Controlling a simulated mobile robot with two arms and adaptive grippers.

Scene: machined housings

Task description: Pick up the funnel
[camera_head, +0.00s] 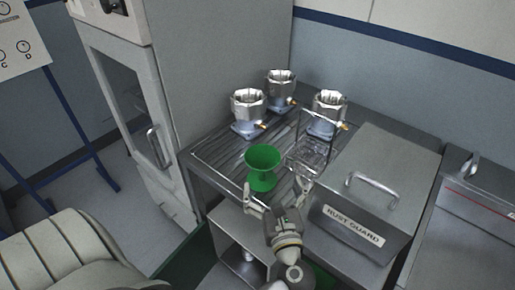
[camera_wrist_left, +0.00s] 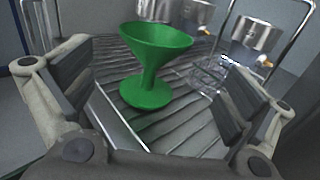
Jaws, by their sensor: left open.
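The green funnel (camera_head: 263,163) stands on the ribbed grey worktop (camera_head: 213,147), near its front edge. It has a wide cup on top, a narrow neck and a round foot. My left gripper (camera_head: 276,193) is open and empty, just in front of the funnel, with its fingers spread to either side. In the left wrist view the funnel (camera_wrist_left: 152,62) shows whole between the open fingers of my left gripper (camera_wrist_left: 155,95), beyond their tips and apparently not touched. My right gripper is in neither view.
Three metal housings (camera_head: 248,107) on blue-grey bases stand behind the funnel. A wire basket (camera_head: 308,155) with a tall handle stands right of the funnel. A grey box marked RUST GUARD (camera_head: 352,226) closes off the right side. A tall cabinet (camera_head: 215,60) stands at the back left.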

